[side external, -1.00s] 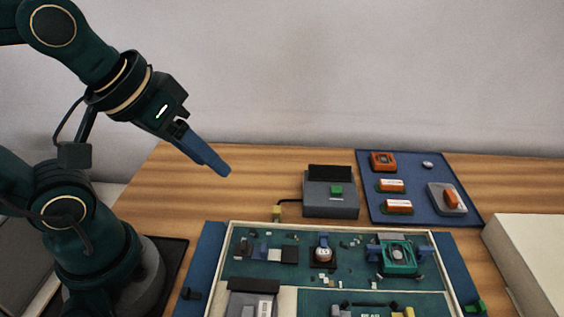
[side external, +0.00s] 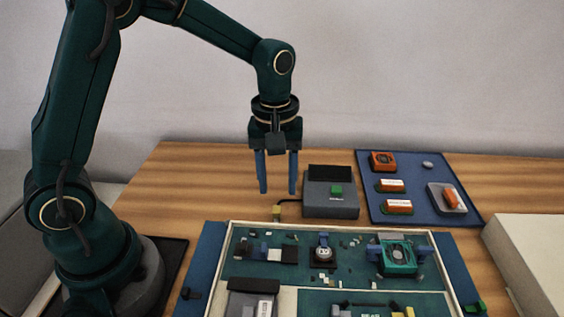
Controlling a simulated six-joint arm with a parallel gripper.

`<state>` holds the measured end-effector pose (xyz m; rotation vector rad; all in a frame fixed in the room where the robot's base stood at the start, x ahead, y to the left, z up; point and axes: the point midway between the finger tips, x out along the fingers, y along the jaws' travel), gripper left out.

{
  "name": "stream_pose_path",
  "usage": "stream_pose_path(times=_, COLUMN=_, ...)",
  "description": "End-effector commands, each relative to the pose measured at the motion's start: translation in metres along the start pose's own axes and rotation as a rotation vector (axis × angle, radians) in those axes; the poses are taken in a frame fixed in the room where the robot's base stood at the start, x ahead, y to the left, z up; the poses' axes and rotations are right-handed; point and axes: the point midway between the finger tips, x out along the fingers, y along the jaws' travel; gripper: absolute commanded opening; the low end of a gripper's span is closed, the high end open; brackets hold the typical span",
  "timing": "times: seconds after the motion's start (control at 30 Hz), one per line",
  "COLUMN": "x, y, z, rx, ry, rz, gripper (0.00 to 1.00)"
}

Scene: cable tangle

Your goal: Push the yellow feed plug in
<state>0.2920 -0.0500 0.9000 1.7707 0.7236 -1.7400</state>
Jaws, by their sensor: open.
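The yellow feed plug (side external: 277,213) is small and sits at the end of a short black cable (side external: 288,201), by the back edge of the board tray (side external: 232,257). The cable runs to a grey box (side external: 331,207) with a green button. I cannot tell whether the plug touches the tray's rim. My gripper (side external: 277,191) points straight down with its two blue fingers apart and nothing between them. It is above the plug, left of the grey box in the picture.
A blue mat (side external: 416,214) at the back right holds orange parts and a grey tray. A white box (side external: 528,250) stands at the right edge. The board carries several small components and a green-framed fan part (side external: 397,256). The wooden table (side external: 200,190) is clear at the back left.

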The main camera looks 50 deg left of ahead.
Motion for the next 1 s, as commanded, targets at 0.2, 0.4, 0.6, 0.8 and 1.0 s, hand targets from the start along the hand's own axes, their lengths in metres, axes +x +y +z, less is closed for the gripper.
stream_pose_path(times=0.2, x=0.022, y=-0.003, z=0.003, rx=0.003, ry=-0.016, rz=-0.017, gripper=0.50)
stream_pose_path(times=0.4, x=0.047, y=-0.003, z=0.003, rx=0.003, ry=-0.015, rz=-0.016, gripper=0.50)
stream_pose_path(times=0.6, x=0.056, y=-0.003, z=0.003, rx=0.003, ry=-0.013, rz=-0.014, gripper=0.50)
stream_pose_path(times=0.8, x=0.056, y=-0.003, z=0.003, rx=0.003, ry=-0.012, rz=-0.013, gripper=0.50)
stream_pose_path(times=1.0, x=0.056, y=-0.003, z=0.003, rx=0.003, ry=-0.012, rz=-0.013, gripper=0.00)
